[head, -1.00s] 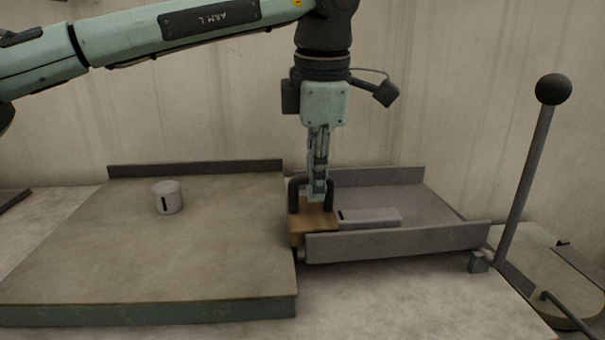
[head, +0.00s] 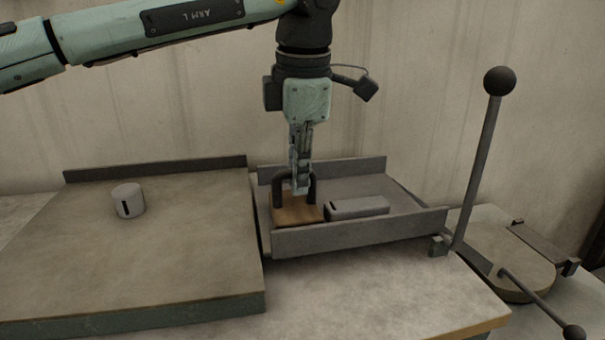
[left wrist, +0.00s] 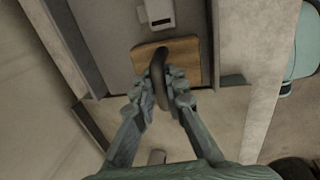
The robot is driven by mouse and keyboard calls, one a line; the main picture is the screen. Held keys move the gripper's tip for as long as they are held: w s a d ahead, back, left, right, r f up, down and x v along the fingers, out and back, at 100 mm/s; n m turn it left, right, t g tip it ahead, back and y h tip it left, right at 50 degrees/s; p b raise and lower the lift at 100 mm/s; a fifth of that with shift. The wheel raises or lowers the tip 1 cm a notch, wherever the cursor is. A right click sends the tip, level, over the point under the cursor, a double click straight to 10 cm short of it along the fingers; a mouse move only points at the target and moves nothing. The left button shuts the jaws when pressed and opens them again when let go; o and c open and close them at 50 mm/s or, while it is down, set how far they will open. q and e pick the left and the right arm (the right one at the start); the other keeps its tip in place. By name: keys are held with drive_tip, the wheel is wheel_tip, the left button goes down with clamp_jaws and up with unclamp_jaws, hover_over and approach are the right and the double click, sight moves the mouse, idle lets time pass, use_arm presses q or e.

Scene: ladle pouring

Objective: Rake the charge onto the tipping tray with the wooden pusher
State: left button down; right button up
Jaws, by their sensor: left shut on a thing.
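The wooden pusher (head: 300,212) is a flat wood block with a dark arched handle (head: 279,190). It stands in the left end of the grey tipping tray (head: 360,237). My left gripper (head: 301,188) is shut on the handle from above; the grip also shows in the left wrist view (left wrist: 163,88). A grey bar with a dark slot (head: 357,208) lies on the tray just right of the pusher; whether they touch I cannot tell. It also shows in the left wrist view (left wrist: 160,14). A grey cylinder with a dark slot (head: 128,201) stands on the raised slab (head: 130,255). My right gripper is out of view.
The tray has low walls along its front and back. A tall lever with a black ball (head: 499,81) rises at its right end. A round lid (head: 500,263) with a bar handle lies beyond, lower right. The slab's right half is clear.

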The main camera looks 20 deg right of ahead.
use_arm(q)
drive_tip(key=shift+a, duration=0.4)
drive_tip(key=shift+r, duration=0.6)
drive_tip(key=shift+w+r+p, duration=0.1)
drive_tip(key=shift+r+p, duration=0.2)
drive_tip(key=shift+r, duration=0.15)
drive_tip(key=shift+a+r, duration=0.15)
drive_tip(key=shift+r, duration=0.75)
drive_tip(key=shift+a+r, duration=0.2)
drive_tip(key=shift+r, duration=0.95)
drive_tip(key=shift+a+r, duration=0.1)
drive_tip(key=shift+r, duration=0.35)
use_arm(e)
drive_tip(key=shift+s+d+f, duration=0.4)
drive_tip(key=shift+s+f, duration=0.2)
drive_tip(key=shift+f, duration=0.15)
